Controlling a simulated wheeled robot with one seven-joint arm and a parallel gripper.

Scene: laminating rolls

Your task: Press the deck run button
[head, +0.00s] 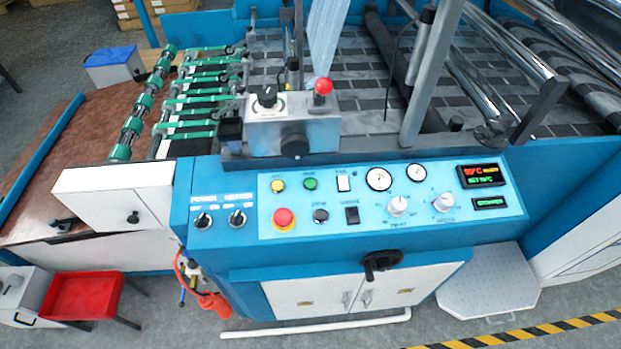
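A blue control panel (385,224) faces me on the front of the laminating machine. The small labels are too blurred to tell which control is the deck run button. My gripper is not in view.
A grey box (290,132) with a black knob and a red-topped knob (323,88) stands above the panel. Two selector switches, dials, gauges and displays share the panel. A metal step (490,285) stands at right.

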